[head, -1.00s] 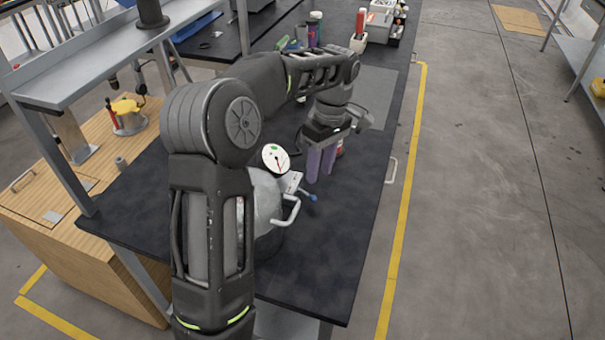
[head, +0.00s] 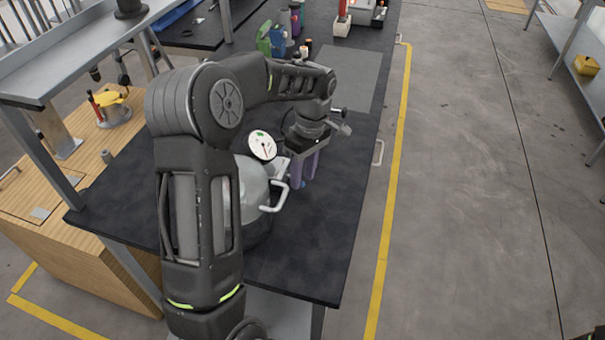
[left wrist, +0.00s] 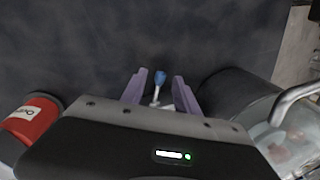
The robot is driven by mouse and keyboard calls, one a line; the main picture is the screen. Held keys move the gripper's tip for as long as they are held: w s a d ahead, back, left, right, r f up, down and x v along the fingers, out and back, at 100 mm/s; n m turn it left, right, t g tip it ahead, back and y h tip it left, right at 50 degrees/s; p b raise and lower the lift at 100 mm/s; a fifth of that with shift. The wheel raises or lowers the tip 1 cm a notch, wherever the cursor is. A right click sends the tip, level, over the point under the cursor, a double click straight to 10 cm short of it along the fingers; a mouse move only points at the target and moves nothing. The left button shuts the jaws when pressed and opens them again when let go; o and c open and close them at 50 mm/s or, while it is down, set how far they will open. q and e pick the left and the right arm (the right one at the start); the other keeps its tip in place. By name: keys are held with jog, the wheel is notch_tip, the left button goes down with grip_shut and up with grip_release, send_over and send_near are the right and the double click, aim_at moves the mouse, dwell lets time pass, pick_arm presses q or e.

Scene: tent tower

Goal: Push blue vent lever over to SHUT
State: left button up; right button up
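The blue vent lever's knob (left wrist: 160,77) shows in the left wrist view on a pale metal stem, between my two purple fingers. My left gripper (left wrist: 160,83) is open, one finger on each side of the knob, with gaps visible; I cannot tell whether either finger touches it. The vessel carries a round white dial (head: 262,145). No SHUT marking is readable.
A pale curved handle (head: 274,198) sticks out from the vessel near the gripper. A red labelled can (left wrist: 32,120) stands at the left in the wrist view. Bottles (head: 285,35) stand at the back. The dark tabletop (head: 320,235) is clear in front and to the right.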

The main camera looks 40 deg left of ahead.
pick_arm(q)
jog(key=shift+f, duration=0.4)
jog(key=shift+c, duration=0.5)
grip_shut()
